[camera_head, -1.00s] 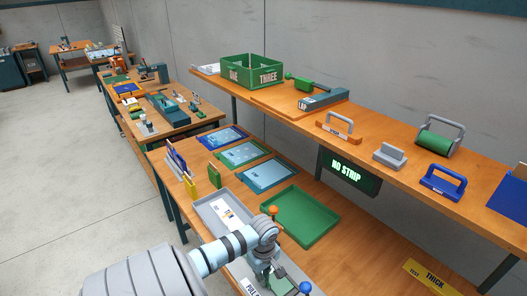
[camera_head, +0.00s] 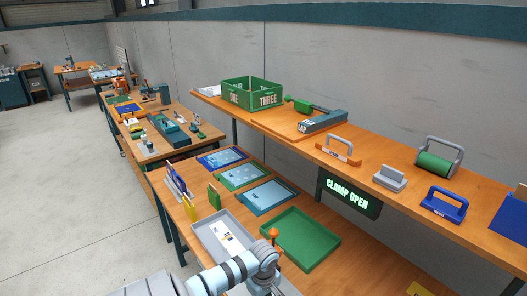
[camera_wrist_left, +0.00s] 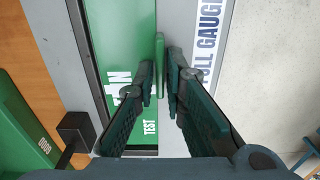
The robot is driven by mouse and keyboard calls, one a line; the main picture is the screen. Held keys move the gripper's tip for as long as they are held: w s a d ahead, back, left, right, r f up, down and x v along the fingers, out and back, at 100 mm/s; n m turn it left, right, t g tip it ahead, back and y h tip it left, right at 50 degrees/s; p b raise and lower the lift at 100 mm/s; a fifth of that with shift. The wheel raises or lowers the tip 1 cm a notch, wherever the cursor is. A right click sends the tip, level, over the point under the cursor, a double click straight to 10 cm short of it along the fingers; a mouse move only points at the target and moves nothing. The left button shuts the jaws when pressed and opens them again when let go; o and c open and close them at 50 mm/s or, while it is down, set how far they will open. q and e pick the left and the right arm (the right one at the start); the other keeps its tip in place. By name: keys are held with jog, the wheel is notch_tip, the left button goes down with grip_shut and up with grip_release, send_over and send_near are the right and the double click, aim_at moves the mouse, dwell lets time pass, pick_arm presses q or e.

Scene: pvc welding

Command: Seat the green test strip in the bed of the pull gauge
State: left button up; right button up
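In the head view the sign (camera_head: 347,193) reads CLAMP OPEN. My left arm hides most of the gauge there; an orange knob (camera_head: 273,234) shows. My right gripper is out of view.
A green tray (camera_head: 318,262) lies beside the gauge, and a grey tray (camera_head: 203,233) is to its left. Blue and green shallow trays (camera_head: 266,208) lie behind. The upper shelf holds a green crate (camera_head: 233,101) and several handled tools. A black block (camera_wrist_left: 76,130) stands beside the bed.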

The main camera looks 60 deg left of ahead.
pick_arm(q)
jog(key=shift+o, duration=1.2)
jog(key=shift+r, duration=0.1)
jog(key=r+p, duration=0.1)
jog(key=p, duration=0.1)
jog(key=shift+s+r+p, duration=0.25)
jog(key=shift+r+p, duration=0.05)
jog(key=shift+r, duration=0.1)
jog(key=shift+s+r, duration=0.25)
jog(key=shift+r, duration=0.45)
jog(key=s+r, duration=0.3)
jog(key=s, duration=0.5)
jog(key=shift+d, duration=0.25)
